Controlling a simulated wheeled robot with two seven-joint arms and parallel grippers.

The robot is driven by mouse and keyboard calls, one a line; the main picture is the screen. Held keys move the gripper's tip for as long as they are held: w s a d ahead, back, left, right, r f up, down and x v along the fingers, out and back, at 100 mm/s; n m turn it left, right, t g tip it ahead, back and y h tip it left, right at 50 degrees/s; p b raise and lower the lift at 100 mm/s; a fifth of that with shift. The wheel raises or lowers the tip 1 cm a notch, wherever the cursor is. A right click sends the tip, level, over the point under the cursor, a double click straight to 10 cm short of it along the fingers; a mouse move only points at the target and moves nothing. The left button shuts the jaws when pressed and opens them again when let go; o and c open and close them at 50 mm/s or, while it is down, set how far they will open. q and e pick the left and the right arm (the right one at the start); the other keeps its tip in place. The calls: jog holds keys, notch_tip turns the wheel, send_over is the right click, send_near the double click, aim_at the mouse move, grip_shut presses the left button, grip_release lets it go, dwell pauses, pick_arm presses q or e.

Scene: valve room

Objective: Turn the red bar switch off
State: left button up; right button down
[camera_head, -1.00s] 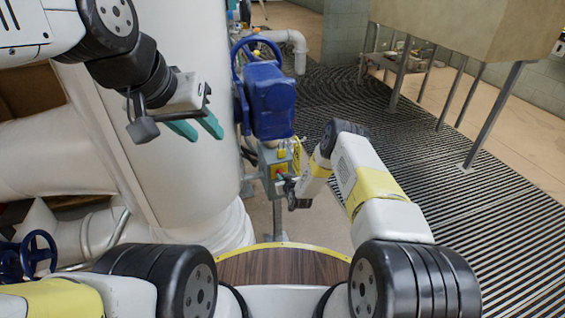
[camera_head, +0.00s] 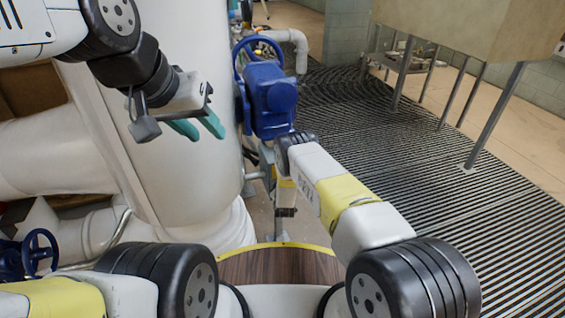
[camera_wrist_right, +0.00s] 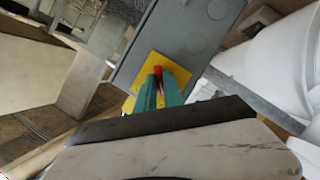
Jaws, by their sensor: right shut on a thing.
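The red bar switch (camera_wrist_right: 158,70) sits on a yellow plate (camera_wrist_right: 181,74) on the side of a grey box (camera_wrist_right: 187,35), seen in the right wrist view. My right gripper (camera_wrist_right: 158,88) has its teal fingers closed together around the red bar, in front of the yellow plate. In the head view my right arm hides the switch and most of the box. My left gripper (camera_head: 196,128) is open and empty, its two teal fingers apart, in front of the large white pipe at upper left.
A blue valve body (camera_head: 270,100) with a blue handwheel stands just above my right wrist. The large white vertical pipe (camera_head: 185,180) is left of it. Dark floor grating (camera_head: 430,180) lies open at right, below a raised tan tank (camera_head: 480,35).

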jog(key=shift+f, duration=0.1)
dwell(0.4)
jog(key=c, duration=1.5)
grip_release()
jog(key=shift+s, duration=0.1)
jog(key=v, duration=0.7)
jog(key=shift+s, duration=0.35)
